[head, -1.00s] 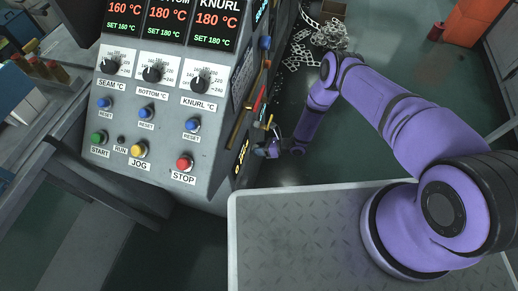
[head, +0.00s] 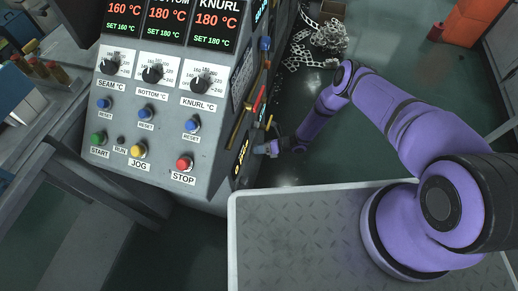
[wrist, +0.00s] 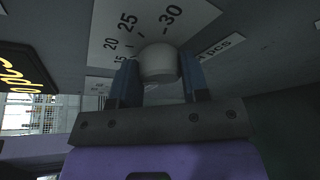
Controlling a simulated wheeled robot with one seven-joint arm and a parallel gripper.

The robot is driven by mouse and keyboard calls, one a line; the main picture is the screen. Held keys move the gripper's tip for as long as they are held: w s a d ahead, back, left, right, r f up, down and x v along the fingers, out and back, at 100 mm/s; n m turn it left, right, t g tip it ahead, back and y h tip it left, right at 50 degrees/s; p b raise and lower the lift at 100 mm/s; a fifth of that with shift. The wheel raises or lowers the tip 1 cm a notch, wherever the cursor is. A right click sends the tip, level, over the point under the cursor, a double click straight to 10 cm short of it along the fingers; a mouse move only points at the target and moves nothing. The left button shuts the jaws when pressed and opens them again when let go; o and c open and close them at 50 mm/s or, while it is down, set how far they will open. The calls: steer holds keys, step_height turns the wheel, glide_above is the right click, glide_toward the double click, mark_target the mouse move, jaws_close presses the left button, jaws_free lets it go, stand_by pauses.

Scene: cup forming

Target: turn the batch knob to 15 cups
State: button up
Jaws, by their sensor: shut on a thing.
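The batch knob (wrist: 158,62) is a pale grey round knob on a light dial plate (wrist: 150,22) in the wrist view. The plate is marked 15, 20, 25 and 30, with a "pcs" label (wrist: 216,47) to the right. My gripper (wrist: 160,78) has its two dark blue fingers on either side of the knob and is shut on it. The pointer of the knob cannot be made out. In the head view my gripper (head: 270,148) is at the right side face of the machine, and the knob cannot be made out there.
A lit amber display (wrist: 25,75) is left of the dial in the wrist view. The machine's front panel (head: 150,130) carries temperature knobs, buttons and a red stop button (head: 184,163). A grey tread-plate platform (head: 300,235) is below my arm. Scrap strips (head: 318,45) lie behind.

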steer(key=o, duration=0.9)
steer(key=shift+o, duration=0.2)
steer(key=v, duration=1.1)
steer(key=shift+w, duration=0.1)
